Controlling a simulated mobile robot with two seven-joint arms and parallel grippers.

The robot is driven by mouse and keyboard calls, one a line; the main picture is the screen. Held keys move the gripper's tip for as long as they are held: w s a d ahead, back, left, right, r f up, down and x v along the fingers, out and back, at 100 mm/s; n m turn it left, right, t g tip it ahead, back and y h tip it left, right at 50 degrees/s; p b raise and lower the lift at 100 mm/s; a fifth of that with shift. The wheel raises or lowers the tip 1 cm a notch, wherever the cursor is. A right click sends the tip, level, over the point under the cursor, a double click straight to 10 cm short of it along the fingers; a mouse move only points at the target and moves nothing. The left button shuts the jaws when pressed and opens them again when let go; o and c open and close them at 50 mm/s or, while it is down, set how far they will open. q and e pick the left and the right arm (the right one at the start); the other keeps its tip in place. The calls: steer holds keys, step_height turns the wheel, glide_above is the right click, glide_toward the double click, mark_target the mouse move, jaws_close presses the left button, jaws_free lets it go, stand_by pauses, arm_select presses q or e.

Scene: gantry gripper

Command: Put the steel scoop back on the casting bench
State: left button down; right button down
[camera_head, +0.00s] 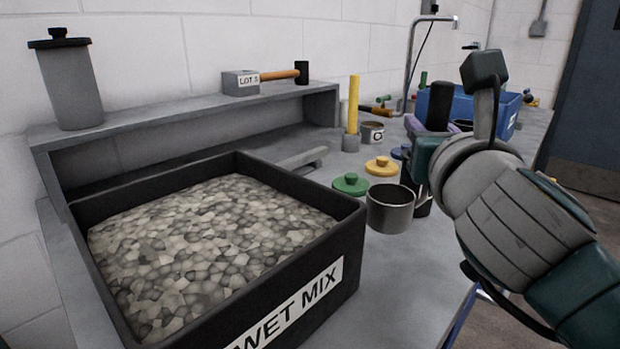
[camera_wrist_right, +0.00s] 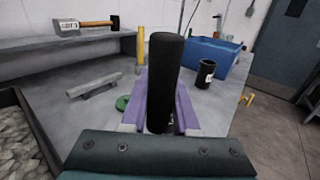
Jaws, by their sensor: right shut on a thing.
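My right gripper (camera_head: 430,140), with purple fingers, is over the bench on the right side of the head view. In the right wrist view, my right gripper (camera_wrist_right: 165,105) is shut on a thick black handle (camera_wrist_right: 164,75), which I take for the steel scoop's. A round steel vessel (camera_head: 390,210) shows just left of the gripper in the head view. It may be the scoop's bowl; I cannot tell whether it joins the handle or touches the bench. The grey casting bench (camera_head: 385,285) lies below. My left gripper is not in view.
A black WET MIX tray (camera_head: 345,240) full of stones fills the left. Green (camera_head: 351,184) and yellow (camera_head: 381,166) lids lie near the steel vessel. A blue bin (camera_head: 505,110) stands behind the gripper. A black labelled cup (camera_wrist_right: 206,74) stands before it. Bare bench shows right of the tray.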

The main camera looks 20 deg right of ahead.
steer(key=shift+f+b, duration=1.4)
steer(key=shift+f, duration=1.3)
steer(key=shift+f, duration=0.15)
steer(key=c, duration=0.7)
jaws_free()
steer(key=v, duration=0.4)
steer(key=b+v, duration=0.1)
steer(key=v, duration=0.7)
steer(key=shift+r+b, duration=0.3)
steer(key=shift+b, duration=0.1)
